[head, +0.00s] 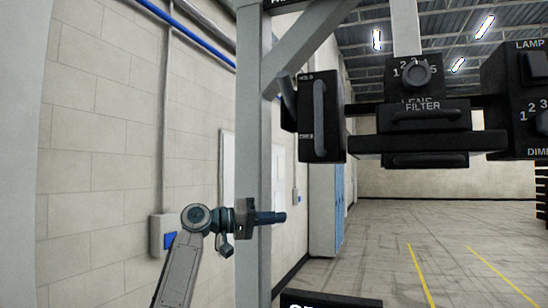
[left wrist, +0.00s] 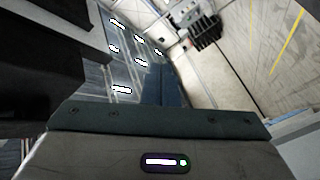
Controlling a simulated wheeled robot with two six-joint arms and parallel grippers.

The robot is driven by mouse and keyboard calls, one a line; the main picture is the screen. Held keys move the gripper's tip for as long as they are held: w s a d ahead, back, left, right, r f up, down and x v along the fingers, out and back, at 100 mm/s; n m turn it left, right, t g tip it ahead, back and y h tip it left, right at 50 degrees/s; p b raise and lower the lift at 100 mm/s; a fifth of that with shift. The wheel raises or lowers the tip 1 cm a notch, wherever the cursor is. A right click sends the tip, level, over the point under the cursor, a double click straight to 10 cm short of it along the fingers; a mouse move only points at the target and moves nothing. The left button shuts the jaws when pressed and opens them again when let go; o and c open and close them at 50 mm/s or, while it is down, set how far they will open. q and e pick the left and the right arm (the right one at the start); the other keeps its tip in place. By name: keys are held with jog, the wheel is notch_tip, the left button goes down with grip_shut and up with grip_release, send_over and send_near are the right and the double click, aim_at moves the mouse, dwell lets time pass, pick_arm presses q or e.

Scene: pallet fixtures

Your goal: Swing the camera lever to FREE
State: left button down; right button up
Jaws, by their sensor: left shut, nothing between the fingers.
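A black box (head: 335,140) hangs beside the grey upright, with a dark grey upright bar (head: 320,117) on its face that looks like the lever. Small labels at the box's top and bottom are too blurred to read surely, so I cannot tell which end is FREE. My left gripper (head: 281,217) is shut and empty, below and left of the box, clear of the bar. It points right, in front of the grey upright. The left wrist view shows my gripper's body, with no lever I can make out. My right gripper is not in view.
A grey post (head: 252,150) with a diagonal brace stands close to my left gripper. A black unit marked FILTER (head: 424,112), with a numbered knob (head: 411,73), hangs right of the box. A LAMP panel (head: 520,95) is at far right. Open floor (head: 400,225) lies beyond.

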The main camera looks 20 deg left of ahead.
aim_at(277, 76)
pick_arm(q)
jog(key=s+a+r+m+g+h, duration=0.1)
jog(key=s+r, duration=0.3)
jog(key=r, duration=0.6)
jog(key=s+a+r+m+g+h, duration=0.1)
jog(key=s+a+r+h, duration=0.1)
jog(key=r, duration=0.7)
jog(key=s+a+r+m+g+h, duration=0.1)
jog(key=s+r, duration=0.4)
jog(key=r, duration=0.5)
jog(key=shift+s+a+r+m+h, duration=0.45)
jog(key=shift+a+h, duration=0.35)
jog(key=shift+h, duration=0.4)
jog(key=shift+w+f, duration=0.1)
jog(key=p+x, duration=0.2)
jog(key=x, duration=0.1)
jog(key=p+x, duration=0.2)
jog(key=x, duration=0.1)
jog(key=s+d+f+p+x, duration=0.1)
jog(key=x, duration=0.3)
jog(key=shift+f+p, duration=0.1)
jog(key=shift+p, duration=0.3)
jog(key=shift+s+f+p, duration=0.35)
jog(key=shift+s+f, duration=0.4)
jog(key=shift+f, duration=0.2)
jog(key=shift+s+a, duration=0.1)
jog(key=shift+a, duration=0.05)
